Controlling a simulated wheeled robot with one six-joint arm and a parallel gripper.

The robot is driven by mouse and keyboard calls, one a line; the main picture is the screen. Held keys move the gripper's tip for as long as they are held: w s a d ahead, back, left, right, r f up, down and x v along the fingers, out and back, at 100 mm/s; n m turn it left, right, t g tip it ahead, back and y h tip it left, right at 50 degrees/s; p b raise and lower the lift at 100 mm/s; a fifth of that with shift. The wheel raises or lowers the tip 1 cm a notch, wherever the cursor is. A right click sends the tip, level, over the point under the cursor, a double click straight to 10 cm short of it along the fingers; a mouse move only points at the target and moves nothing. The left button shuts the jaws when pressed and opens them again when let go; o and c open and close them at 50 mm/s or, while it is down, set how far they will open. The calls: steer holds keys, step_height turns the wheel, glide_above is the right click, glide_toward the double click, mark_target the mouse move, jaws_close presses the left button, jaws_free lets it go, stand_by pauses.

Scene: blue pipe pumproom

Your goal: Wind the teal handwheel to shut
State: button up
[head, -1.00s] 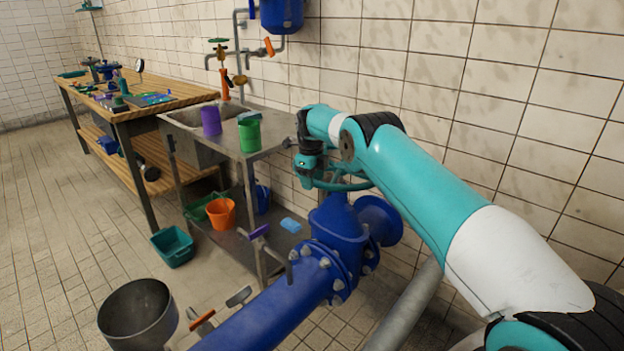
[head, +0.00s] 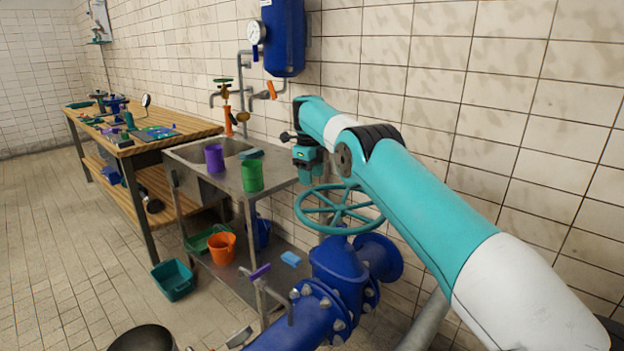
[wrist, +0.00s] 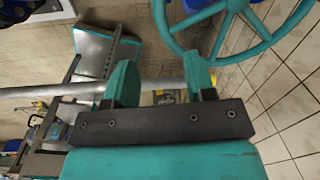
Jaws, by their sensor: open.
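The teal handwheel (head: 338,209) lies nearly flat on top of the blue valve body (head: 338,262) in the head view. Its rim and spokes are mostly visible. My gripper (head: 308,178) hangs above the left far part of the rim, apart from it as far as I can tell. In the wrist view, the two teal fingers of my gripper (wrist: 160,80) are spread with nothing between them. The handwheel (wrist: 222,58) shows at the upper right there, beyond the right finger and outside the gap.
A steel sink table (head: 277,179) with a purple cup (head: 214,158) and a green cup (head: 252,176) stands left of the wheel. The tiled wall (head: 440,115) is close behind. A blue tank (head: 283,38) hangs above. Floor at the left is open.

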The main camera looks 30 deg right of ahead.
steer(key=shift+r, duration=0.55)
steer(key=shift+f, duration=0.1)
steer(key=c, duration=0.3)
steer(key=shift+n, duration=0.6)
steer(key=d+f, duration=0.1)
steer(key=d, duration=0.3)
steer(key=d+f, duration=0.1)
steer(key=d, duration=0.1)
steer(key=shift+s+d+f, duration=0.15)
steer(key=shift+s+f, duration=0.2)
steer(key=shift+s, duration=0.05)
jaws_close()
steer(key=s+d+f+n+t+y+b, duration=0.1)
steer(key=s+d+f+n+t+y, duration=0.15)
steer(key=s+d+f, duration=0.2)
steer(key=p+x, duration=0.1)
steer(key=x, duration=0.8)
steer(key=shift+s+a+f, duration=0.2)
steer(key=shift+a, duration=0.05)
